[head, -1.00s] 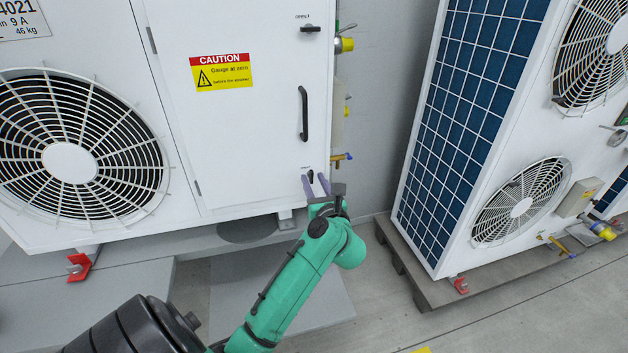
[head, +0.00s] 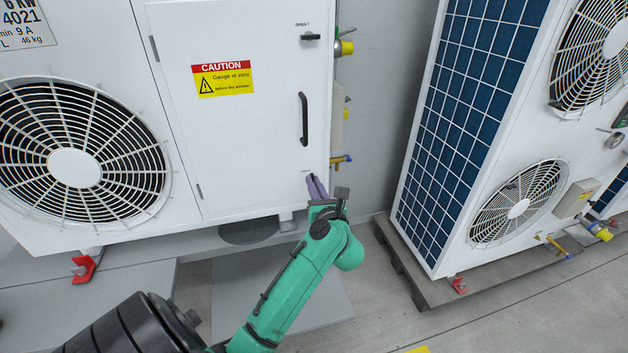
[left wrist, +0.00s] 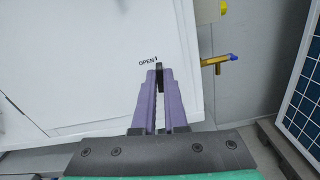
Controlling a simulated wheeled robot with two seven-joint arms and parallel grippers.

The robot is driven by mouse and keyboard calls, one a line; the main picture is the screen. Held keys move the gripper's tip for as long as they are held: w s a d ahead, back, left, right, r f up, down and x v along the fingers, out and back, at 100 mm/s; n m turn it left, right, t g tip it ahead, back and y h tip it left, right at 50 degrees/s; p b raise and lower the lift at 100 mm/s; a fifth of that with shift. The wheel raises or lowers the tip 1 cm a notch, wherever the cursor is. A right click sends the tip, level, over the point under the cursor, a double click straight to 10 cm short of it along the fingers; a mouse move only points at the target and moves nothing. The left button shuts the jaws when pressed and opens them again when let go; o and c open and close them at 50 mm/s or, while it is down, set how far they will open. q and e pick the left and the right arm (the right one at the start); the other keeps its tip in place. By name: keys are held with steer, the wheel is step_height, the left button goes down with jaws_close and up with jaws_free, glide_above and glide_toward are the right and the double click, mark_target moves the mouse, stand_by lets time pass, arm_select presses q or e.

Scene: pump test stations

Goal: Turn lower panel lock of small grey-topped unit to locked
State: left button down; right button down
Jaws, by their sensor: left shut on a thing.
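The white unit's access panel (head: 255,130) stands ahead, with a caution sticker and a black handle. Its lower panel lock (left wrist: 159,74) is a small black knob beside an "OPEN" mark in the left wrist view. My left gripper (head: 317,183) is at the panel's lower right corner, and it also shows in the left wrist view (left wrist: 159,84). Its purple fingers are shut on the lock knob, which hides the knob in the head view. The upper panel lock (head: 311,37) is a black knob near the panel's top right. The right gripper is not in view.
Brass valves with yellow caps (head: 344,48) and a blue-handled valve (head: 341,160) stick out at the unit's right side. A second unit with a blue grid side (head: 470,110) stands to the right on a pallet (head: 405,265). Clear floor lies between.

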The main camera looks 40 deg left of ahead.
arm_select(q)
steer(key=shift+w+d+f+m+p, duration=0.1)
steer(key=shift+m+p, duration=3.95)
steer(key=shift+p, duration=0.1)
steer(key=shift+w+f+m+p, duration=0.1)
steer(key=shift+m+p, duration=3.95)
steer(key=shift+p, duration=0.1)
steer(key=c, duration=1)
jaws_free()
steer(key=shift+o, duration=0.2)
